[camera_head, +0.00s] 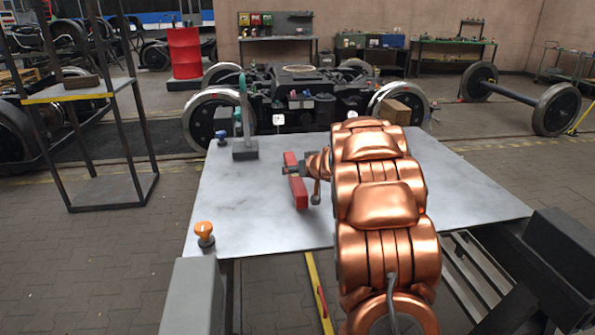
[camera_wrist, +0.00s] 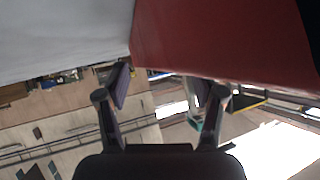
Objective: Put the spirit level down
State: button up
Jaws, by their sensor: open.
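The spirit level, a red bar (camera_head: 298,188), is on the grey-white table top at its left-middle part, long side running away from me. In the wrist view its red face (camera_wrist: 225,40) fills the upper right, very close to the camera. My gripper (camera_head: 293,170) is right at the level, with its dark fingers by the bar's upper middle. In the wrist view the two fingers of my gripper (camera_wrist: 165,88) stand apart, with a gap between them. The level's underside contact with the table is hard to make out.
A bogie stands behind.

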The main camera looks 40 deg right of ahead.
jog(key=shift+r, duration=0.5)
jog(key=d+p+v, duration=0.1)
jog(key=p+v, duration=0.1)
jog(key=v, duration=1)
jog(key=shift+a+p, duration=0.4)
jog(key=shift+a, duration=0.1)
jog(key=s+a+f+n+g, duration=0.1)
jog(key=s+a+g, duration=0.4)
jog(key=s+a, duration=0.5)
jog(key=s+a+f+n+g, duration=0.1)
jog(key=s+a+f+g, duration=0.3)
jog(key=s+a, duration=0.7)
jog(key=s+a+f+n+g+y, duration=0.1)
jog(key=s+a+f+g, duration=0.2)
jog(key=s+a+g, duration=0.3)
jog(key=s+a, duration=0.5)
jog(key=s, duration=0.8)
jog(key=shift+f, duration=0.25)
jog(key=shift+a, duration=0.1)
